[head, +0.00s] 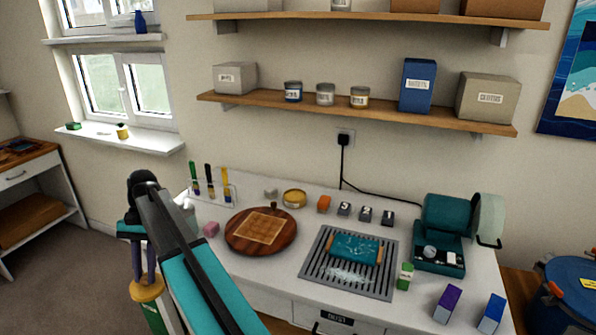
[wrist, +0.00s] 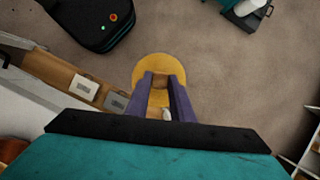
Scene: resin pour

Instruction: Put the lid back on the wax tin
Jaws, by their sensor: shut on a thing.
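My gripper (head: 145,278) is at the left of the head view, beyond the bench's left end and pointing down. Its purple fingers are shut on a round yellow lid (head: 148,291). In the wrist view the lid (wrist: 158,68) shows between and beyond the fingertips (wrist: 162,82), over the carpet. A shallow round tin (head: 294,199) with a golden-yellow rim stands at the back of the bench, right of the round wooden board. It looks like the wax tin, but I cannot read a label. The lid and this tin are well apart.
The white bench (head: 215,265) holds a round wooden board (head: 248,236), a grooved grey mat (head: 318,266) with a teal slab, a pen rack (head: 214,190), small blocks and an open teal case (head: 440,232). A shelf (head: 300,106) hangs above. A green-and-white object (head: 155,318) shows below the lid.

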